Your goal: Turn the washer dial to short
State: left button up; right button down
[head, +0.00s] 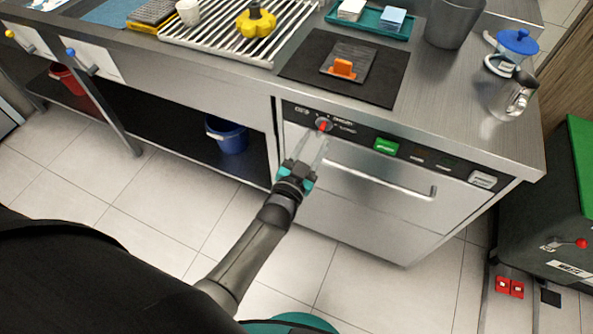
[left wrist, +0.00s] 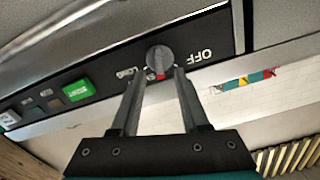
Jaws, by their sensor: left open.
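The washer dial (head: 323,123) is a round dark knob with a red mark, on the black control strip of the steel front-loading washer (head: 370,185). In the left wrist view the dial (left wrist: 160,58) shows its red mark at its lower edge, and the word OFF is printed to its right, upside down. Smaller lettering to its left is partly hidden by a finger. My left gripper (head: 316,139) is open just in front of the dial. In the left wrist view its two fingertips (left wrist: 159,72) lie on either side of the knob; I cannot tell whether they touch it. My right gripper is not in view.
A green button (head: 386,147) sits on the strip to the right of the dial. A horizontal door handle (head: 380,180) runs below the strip.

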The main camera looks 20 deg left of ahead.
pick_arm(q)
jog(key=s+p, duration=0.1)
jog(key=s, duration=1.1)
jog(key=shift+a+p, duration=0.2)
jog(key=shift+p, duration=0.2)
jog(key=shift+s, duration=0.1)
jog(key=s+f+g, duration=0.5)
jog(key=s+f, duration=0.1)
jog(key=f, duration=0.5)
jog(key=s+f+g, duration=0.4)
jog(key=s+f, duration=0.3)
jog(key=f, duration=0.4)
jog(key=s+a+f+g, duration=0.1)
jog(key=s+f+g, duration=0.1)
jog(key=s, duration=0.4)
jog(key=s+a+f+g, duration=0.1)
jog(key=s+f+g, duration=0.2)
jog(key=s, duration=0.3)
jog(key=s+a+f+n+g, duration=0.1)
jog(key=s+a+f+g, duration=0.1)
jog(key=s, duration=0.4)
notch_tip(320, 180, down, 2)
jog(key=shift+s+f+g+y, duration=0.2)
jog(key=shift+g+y, duration=0.1)
jog(key=shift+g, duration=0.2)
jog(key=shift+w, duration=0.1)
